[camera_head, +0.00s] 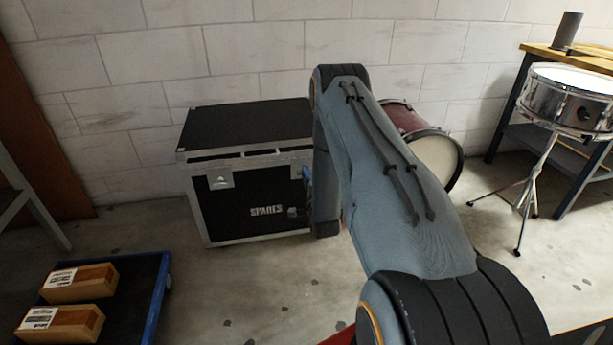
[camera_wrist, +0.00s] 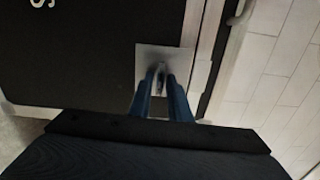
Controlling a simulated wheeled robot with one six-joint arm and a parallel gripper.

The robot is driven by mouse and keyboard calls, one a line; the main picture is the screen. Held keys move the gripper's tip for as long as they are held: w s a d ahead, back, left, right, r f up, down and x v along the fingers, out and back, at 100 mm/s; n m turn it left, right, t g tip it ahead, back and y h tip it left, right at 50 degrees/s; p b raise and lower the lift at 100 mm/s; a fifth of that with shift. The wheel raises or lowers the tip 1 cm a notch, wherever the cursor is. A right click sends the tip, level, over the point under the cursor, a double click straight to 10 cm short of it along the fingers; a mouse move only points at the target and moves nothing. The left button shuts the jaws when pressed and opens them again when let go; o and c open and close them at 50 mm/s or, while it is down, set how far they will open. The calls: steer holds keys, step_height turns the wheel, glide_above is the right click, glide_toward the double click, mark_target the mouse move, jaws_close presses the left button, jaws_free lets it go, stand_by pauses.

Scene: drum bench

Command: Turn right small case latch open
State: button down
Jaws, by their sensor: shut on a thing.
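The black case marked SPARES (camera_head: 255,205), with silver edging, stands on the floor against the wall; its front also shows in the wrist view (camera_wrist: 75,50). Its left latch (camera_head: 219,180) is a silver plate near the top of the front. The right latch (camera_wrist: 148,57) shows in the wrist view as a square silver plate with a small turn piece in its middle. My gripper (camera_wrist: 160,75) has its blue fingers shut on that turn piece. The turn piece's exact angle is hard to tell between the fingers.
A blue-edged dolly (camera_head: 150,310) with two boxes (camera_head: 80,283) is at lower left. A red drum (camera_head: 440,158) lies behind my arm. A snare drum (camera_head: 570,100) on a stand and a workbench (camera_head: 533,50) are at right. Floor in front of the case is clear.

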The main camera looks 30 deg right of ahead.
steer(key=shift+f, duration=0.1)
steer(key=c, duration=1.8)
jaws_free()
steer(key=shift+c, duration=0.2)
steer(key=p+v, duration=0.1)
steer(key=v, duration=0.7)
steer(key=shift+p, duration=0.3)
